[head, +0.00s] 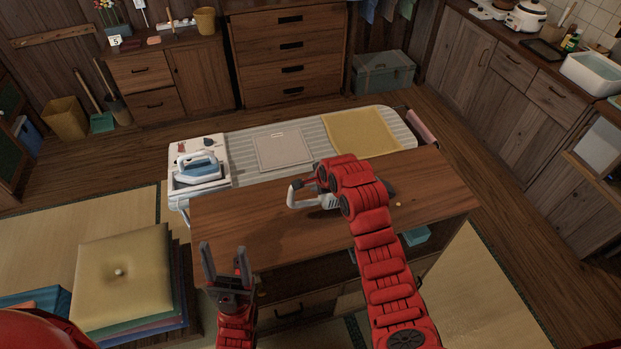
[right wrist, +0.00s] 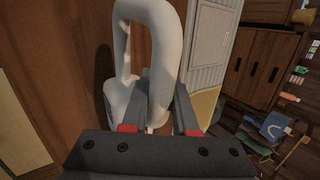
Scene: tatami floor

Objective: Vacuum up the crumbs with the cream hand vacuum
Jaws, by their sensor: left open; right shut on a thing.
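The cream hand vacuum (head: 300,201) is over the wooden tabletop (head: 235,215), partly hidden by my right arm. My right gripper (head: 318,181) is shut on it. In the right wrist view, the fingers (right wrist: 165,98) close around the vacuum's looped handle (right wrist: 168,40). I cannot tell whether the vacuum touches the top. A small pale crumb (head: 398,204) lies on the tabletop to the right of my right arm; other crumbs are not clear. My left gripper (head: 226,262) is open and empty, in front of the table's near left edge.
An ironing board (head: 243,145) behind the table holds a blue-white iron (head: 198,167), a folded cloth (head: 283,147) and a yellow cloth (head: 362,132). Stacked cushions (head: 122,275) stand at the left. The tabletop's left part and right end look mostly clear.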

